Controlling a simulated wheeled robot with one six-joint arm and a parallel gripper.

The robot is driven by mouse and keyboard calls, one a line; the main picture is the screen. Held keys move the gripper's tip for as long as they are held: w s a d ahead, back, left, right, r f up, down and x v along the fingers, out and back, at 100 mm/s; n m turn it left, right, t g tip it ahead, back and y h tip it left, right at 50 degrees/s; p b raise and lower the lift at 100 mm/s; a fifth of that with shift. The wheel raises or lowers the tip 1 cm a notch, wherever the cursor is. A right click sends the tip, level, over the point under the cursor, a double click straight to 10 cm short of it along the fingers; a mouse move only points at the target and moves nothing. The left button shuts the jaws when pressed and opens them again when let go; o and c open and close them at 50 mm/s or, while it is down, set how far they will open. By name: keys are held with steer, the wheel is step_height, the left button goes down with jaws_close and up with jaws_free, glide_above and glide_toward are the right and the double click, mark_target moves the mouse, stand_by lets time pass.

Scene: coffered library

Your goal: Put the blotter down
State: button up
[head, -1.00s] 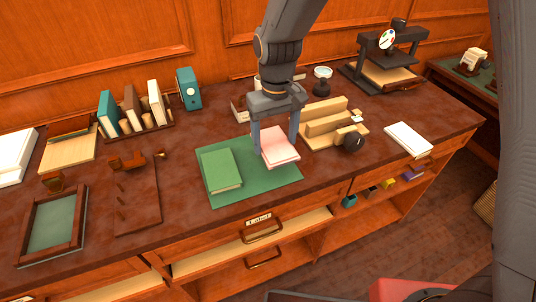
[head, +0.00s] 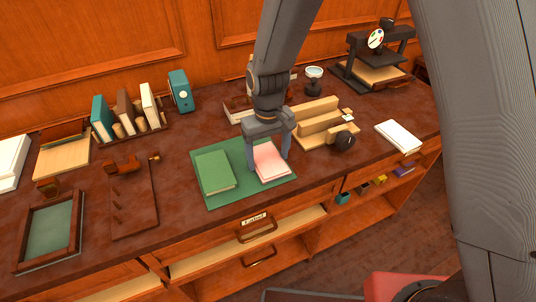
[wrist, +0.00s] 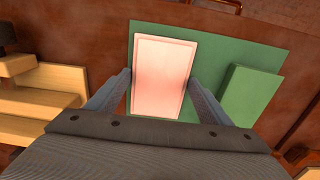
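The blotter, a flat pink pad with a pale edge (head: 270,163), is at the right part of the green mat (head: 243,195). It also shows in the wrist view (wrist: 162,70), between the fingers of my gripper (wrist: 161,76). The fingers stand close against its two long sides, and my gripper (head: 268,167) appears shut on it. The blotter lies flat, at or just above the mat; any small gap underneath is hidden. A green book (head: 214,171) lies on the mat to its left, apart from it.
A stepped wooden block stand (head: 318,122) with a dark round knob stands close to the right. Books in a rack (head: 130,115) stand behind left. A framed tray (head: 50,230) and a brown board (head: 133,205) lie left. A white pad (head: 398,136) lies right.

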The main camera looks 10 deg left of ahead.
mark_target(268, 160)
steer(key=shift+o, duration=1.3)
step_height(268, 160, up, 12)
steer(key=b, duration=0.3)
steer(key=s+d+f+m, duration=0.1)
steer(key=s+d+m, duration=0.2)
steer(key=d, duration=1)
steer(key=s+d+f+m+t, duration=0.1)
steer(key=s+d, duration=0.5)
steer(key=d, duration=0.7)
steer(key=shift+s+f+m, duration=0.3)
steer(key=shift+f+m, duration=0.4)
steer(key=shift+m, duration=0.4)
